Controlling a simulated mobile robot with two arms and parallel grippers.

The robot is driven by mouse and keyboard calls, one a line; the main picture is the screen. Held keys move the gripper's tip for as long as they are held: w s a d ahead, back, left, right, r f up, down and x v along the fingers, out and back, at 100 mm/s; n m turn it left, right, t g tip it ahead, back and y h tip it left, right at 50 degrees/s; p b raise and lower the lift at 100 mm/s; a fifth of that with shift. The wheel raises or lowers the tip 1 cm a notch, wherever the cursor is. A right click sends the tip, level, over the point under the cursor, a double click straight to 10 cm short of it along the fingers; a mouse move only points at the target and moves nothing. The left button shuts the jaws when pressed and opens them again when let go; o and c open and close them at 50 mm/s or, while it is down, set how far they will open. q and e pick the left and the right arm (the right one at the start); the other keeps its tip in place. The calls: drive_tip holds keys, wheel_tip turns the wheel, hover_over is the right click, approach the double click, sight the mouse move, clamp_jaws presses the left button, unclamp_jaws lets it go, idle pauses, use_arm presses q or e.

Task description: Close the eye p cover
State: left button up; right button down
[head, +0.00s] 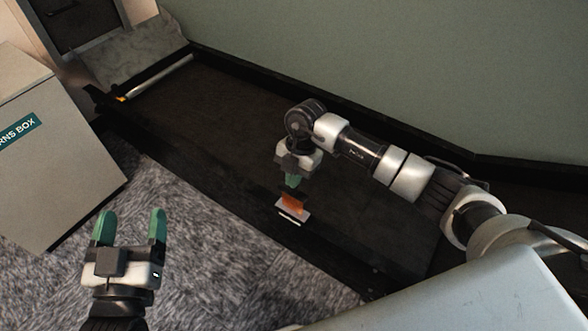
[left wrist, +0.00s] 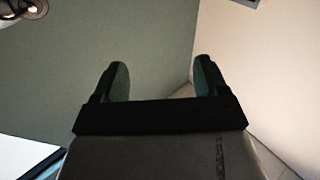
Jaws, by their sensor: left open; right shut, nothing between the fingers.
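A small unit, likely the eye p cover (head: 292,204), sits at the near edge of the dark conveyor in the head view. It has an orange middle, a dark upper part and a pale lower plate; whether its cover is open is too small to tell. My right gripper (head: 291,181) is shut and empty, pointing down just above the unit; I cannot tell if the fingertips touch it. My left gripper (head: 130,226) is open and empty, over the carpet at lower left. Its spread fingers also show in the left wrist view (left wrist: 161,82).
The dark conveyor bed (head: 215,115) runs from upper left to lower right, with a raised black rail along the green wall (head: 400,65). A grey box (head: 55,165) with a green label stands at left. Grey carpet (head: 215,255) lies clear in front.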

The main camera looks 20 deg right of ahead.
sight(296, 191)
wheel_tip(296, 191, down, 8)
drive_tip(key=shift+f+b, duration=0.15)
drive_tip(key=shift+b, duration=0.85)
use_arm(q)
drive_tip(key=s+r+t+h, duration=0.2)
drive_tip(key=s+r+t, duration=0.1)
drive_tip(key=r+t, duration=0.3)
drive_tip(key=shift+s+d+r+t+h, duration=0.15)
drive_tip(key=shift+d+r+t+h, duration=0.05)
drive_tip(key=shift+t+h, duration=0.1)
use_arm(e)
drive_tip(key=shift+s+f, duration=0.1)
drive_tip(key=shift+f, duration=0.1)
